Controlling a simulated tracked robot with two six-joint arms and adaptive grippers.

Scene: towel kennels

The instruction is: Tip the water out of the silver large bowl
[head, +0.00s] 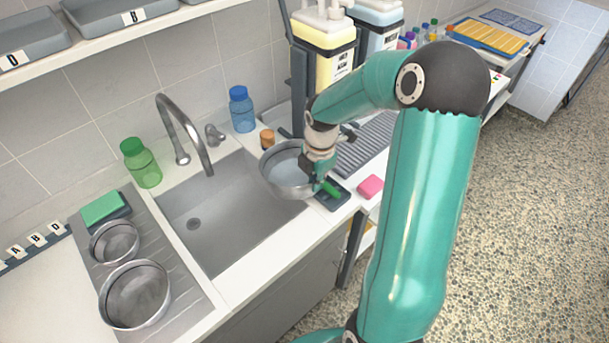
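A silver bowl (270,182) is at the right end of the sink, overlapping its right edge in the head view. It looks roughly level, with a pale bluish surface inside that looks like water. My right gripper (318,181) points down at the bowl's right rim. Its fingertips are small and partly hidden, so I cannot tell whether they are closed on the rim. I also cannot tell whether the bowl rests on something or is held up. My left gripper is not in view. The sink basin (235,225) is empty, with its drain visible.
Two other silver bowls, one bigger (135,295) and one smaller (115,242), sit on the left drainboard. A faucet (185,130), green bottle (141,163) and blue bottle (242,109) stand behind the sink. A pink sponge (370,187) lies right of the gripper.

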